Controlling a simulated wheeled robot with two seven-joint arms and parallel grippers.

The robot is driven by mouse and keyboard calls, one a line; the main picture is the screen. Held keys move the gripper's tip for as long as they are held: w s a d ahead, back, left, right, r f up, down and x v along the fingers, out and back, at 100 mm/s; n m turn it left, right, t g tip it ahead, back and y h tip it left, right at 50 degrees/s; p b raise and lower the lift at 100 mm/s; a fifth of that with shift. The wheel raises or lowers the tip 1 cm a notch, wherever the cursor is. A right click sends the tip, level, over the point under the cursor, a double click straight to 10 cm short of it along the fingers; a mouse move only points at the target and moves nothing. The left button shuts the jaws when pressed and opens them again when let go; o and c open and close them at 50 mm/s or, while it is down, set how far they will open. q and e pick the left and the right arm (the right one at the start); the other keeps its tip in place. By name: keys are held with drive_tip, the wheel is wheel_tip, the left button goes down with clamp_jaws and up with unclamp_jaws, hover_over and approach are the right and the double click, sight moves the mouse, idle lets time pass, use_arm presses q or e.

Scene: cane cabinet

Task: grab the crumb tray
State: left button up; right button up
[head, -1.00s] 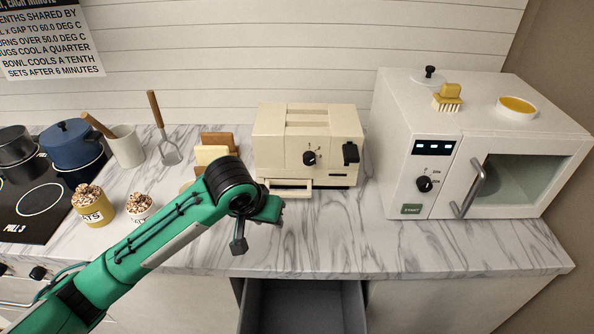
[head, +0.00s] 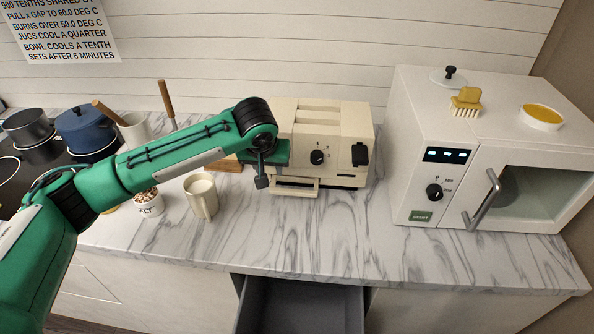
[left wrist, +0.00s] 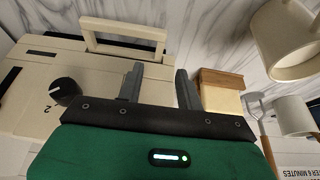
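The cream toaster (head: 335,125) stands on the marble counter, with a dark knob and a black lever on its front. The crumb tray (head: 297,187) shows as a cream frame-shaped handle low on the toaster's front left. The handle also shows at the top of the left wrist view (left wrist: 122,30). My left gripper (head: 262,180) is in front of the toaster's left side, beside the handle. In the left wrist view its two dark fingers (left wrist: 159,68) are apart with nothing between them, just short of the handle. My right gripper is not in view.
A cream mug (head: 201,195) stands left of the gripper, close by. A white microwave (head: 490,150) stands on the right. An open grey drawer (head: 300,305) juts below the counter. The counter right of the toaster's front is clear.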

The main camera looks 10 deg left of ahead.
sight(273, 183)
use_arm(q)
drive_tip(key=shift+x, duration=0.85)
drive_tip(key=shift+p+x, duration=0.8)
drive_tip(key=shift+x, duration=1.9)
drive_tip(key=shift+s, duration=0.15)
clamp_jaws()
